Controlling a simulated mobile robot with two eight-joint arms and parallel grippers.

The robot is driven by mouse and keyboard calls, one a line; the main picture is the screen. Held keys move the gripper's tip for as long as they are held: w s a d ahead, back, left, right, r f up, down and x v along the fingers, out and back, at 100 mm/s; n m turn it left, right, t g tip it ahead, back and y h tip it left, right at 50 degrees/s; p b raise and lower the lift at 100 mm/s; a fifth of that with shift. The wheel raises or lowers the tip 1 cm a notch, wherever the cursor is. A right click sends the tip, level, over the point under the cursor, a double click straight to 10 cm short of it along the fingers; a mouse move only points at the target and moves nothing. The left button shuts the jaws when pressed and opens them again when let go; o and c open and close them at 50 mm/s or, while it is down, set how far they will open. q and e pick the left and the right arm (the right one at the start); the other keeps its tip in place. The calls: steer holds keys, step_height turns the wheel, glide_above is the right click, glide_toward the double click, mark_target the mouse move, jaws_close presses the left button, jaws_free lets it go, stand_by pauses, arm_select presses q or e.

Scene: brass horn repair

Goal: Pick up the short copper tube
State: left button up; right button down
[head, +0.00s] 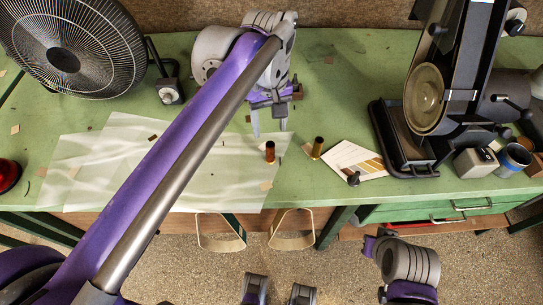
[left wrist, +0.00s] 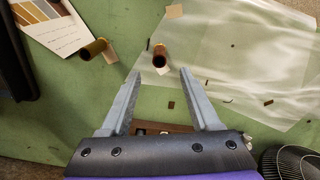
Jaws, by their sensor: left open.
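The short copper tube (head: 270,152) stands upright at the right edge of the translucent sheet on the green bench. In the left wrist view the copper tube (left wrist: 159,57) shows just beyond my fingertips, about midway between them. My left gripper (head: 269,126) is open and empty, with its fingers pointing toward the tube; its two fingers also show spread in the left wrist view (left wrist: 160,74). I see no contact with the tube. A yellower, brass-coloured tube (head: 318,147) stands to the right of the copper one.
A colour card (head: 352,158) lies right of the tubes, with a small dark object (head: 353,178) on it. A black machine (head: 440,95) stands at the right and a fan (head: 65,55) at the back left. Small scraps lie on the bench (head: 345,100). Its front edge is near the tubes.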

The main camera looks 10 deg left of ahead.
mark_target(270, 150)
arm_select(q)
step_height(270, 150, down, 10)
steer(key=shift+w+f+b, duration=0.15)
steer(key=shift+f+b, duration=0.1)
steer(key=shift+b, duration=0.25)
jaws_close()
stand_by(0.3)
